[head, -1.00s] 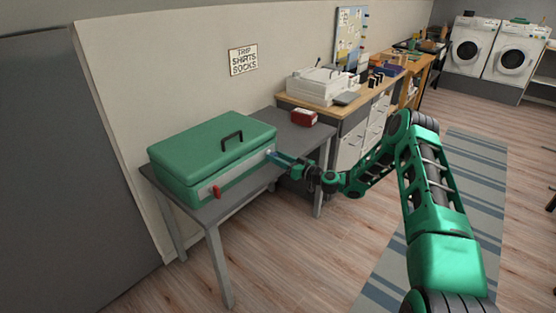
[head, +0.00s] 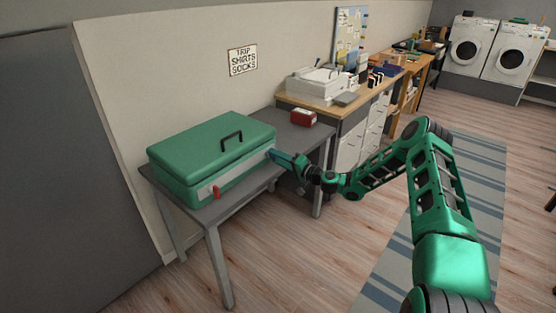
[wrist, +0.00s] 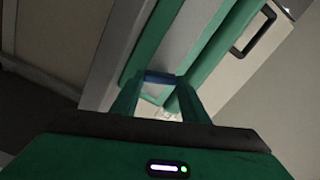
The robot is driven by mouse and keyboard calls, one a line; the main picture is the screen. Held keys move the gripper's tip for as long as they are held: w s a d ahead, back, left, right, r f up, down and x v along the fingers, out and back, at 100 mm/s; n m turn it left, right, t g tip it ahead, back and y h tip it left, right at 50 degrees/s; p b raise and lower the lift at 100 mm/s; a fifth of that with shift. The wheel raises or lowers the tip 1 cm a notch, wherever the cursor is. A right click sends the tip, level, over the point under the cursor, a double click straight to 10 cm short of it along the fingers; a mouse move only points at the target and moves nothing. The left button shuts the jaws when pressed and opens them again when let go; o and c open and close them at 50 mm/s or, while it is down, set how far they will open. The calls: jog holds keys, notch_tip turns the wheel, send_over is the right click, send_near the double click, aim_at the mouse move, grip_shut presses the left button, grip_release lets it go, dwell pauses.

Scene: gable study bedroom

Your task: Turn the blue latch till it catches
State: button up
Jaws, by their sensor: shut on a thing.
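A green case (head: 180,184) with a pale band and a black handle lies closed on a grey table. The blue latch is at the right end of its front; in the wrist view the latch (wrist: 158,76) shows as a short blue bar between the fingertips. My gripper (head: 276,155) reaches it from the right and is shut on it. The fingers also show in the wrist view (wrist: 158,83), one at each end of the bar. In the head view the fingers mostly hide the latch, so its exact angle cannot be told.
A red latch (head: 216,192) is on the left part of the case's front. A red box (head: 303,118) sits on the grey table (head: 240,196) behind my gripper. A wooden desk with a white machine (head: 318,82) stands beyond. The floor in front is clear.

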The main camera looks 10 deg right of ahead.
jog(key=shift+w+d+f+m, duration=0.1)
jog(key=shift+d+m, duration=0.1)
jog(key=shift+m, duration=0.9)
jog(key=shift+d+f+m, duration=0.1)
jog(key=shift+d+m, duration=0.1)
jog(key=shift+m, duration=0.9)
jog(key=o, duration=0.9)
jog(key=shift+f, duration=0.1)
jog(key=shift+o, duration=0.8)
jog(key=shift+a, duration=0.2)
jog(key=v, duration=1.1)
jog(key=shift+a, duration=0.1)
